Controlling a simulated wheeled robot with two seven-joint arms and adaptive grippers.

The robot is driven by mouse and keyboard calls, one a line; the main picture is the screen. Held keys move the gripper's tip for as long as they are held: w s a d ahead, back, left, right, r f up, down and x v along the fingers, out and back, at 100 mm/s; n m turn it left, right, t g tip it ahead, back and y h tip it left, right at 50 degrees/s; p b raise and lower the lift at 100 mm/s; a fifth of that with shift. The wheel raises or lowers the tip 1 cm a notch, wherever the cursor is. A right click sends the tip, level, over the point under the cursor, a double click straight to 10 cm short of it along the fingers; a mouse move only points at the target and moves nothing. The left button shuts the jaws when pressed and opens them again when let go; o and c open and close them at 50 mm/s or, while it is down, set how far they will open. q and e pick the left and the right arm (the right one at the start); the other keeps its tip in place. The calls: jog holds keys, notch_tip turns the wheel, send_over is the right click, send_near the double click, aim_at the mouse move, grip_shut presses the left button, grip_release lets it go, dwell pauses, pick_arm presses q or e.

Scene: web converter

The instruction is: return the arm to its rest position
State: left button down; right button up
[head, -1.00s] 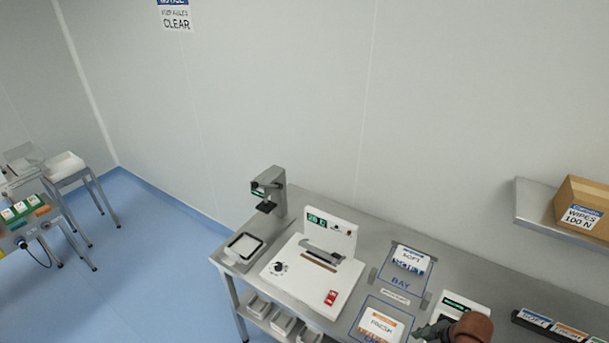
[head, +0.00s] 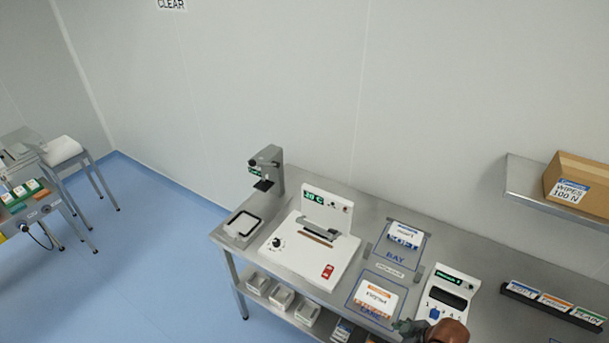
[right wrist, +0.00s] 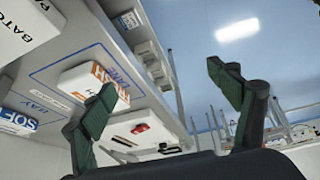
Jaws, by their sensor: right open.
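My right arm's reddish-brown end shows at the bottom edge of the head view, with a dark green fingertip of the right gripper (head: 405,326) beside it. In the right wrist view the right gripper (right wrist: 162,80) has its two green fingers spread wide with nothing between them. In the head view it is by the table's front edge, just below the orange-labelled white FRESH pack (head: 376,297). That pack (right wrist: 92,80) also shows behind the left finger in the wrist view. The left gripper is in neither view.
The steel table (head: 330,199) holds a white sealer (head: 302,263), a blue-labelled pack (head: 404,235), a keypad device (head: 448,294) and a label rack (head: 552,305). A wall shelf (head: 528,182) carries a cardboard box (head: 580,184).

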jog(key=s+d+f+m+h, duration=0.25)
jog(key=s+d+m, duration=0.25)
jog(key=s, duration=0.3)
jog(key=s+d+f+m+h, duration=0.1)
jog(key=s+d+m+h, duration=0.2)
jog(key=s+d+m, duration=0.35)
jog(key=s+a+f+n+g+y+b, duration=0.2)
jog(key=f+b, duration=0.6)
jog(key=f, duration=3)
pick_arm(q)
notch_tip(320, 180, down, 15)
jog(key=b, duration=0.7)
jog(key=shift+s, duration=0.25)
pick_arm(e)
jog(key=s+a+f, duration=0.1)
jog(key=s+f, duration=1.9)
jog(key=f, duration=0.4)
jog(key=shift+a+g+h, duration=0.15)
jog(key=shift+g+h, duration=0.15)
jog(key=shift+h, duration=0.05)
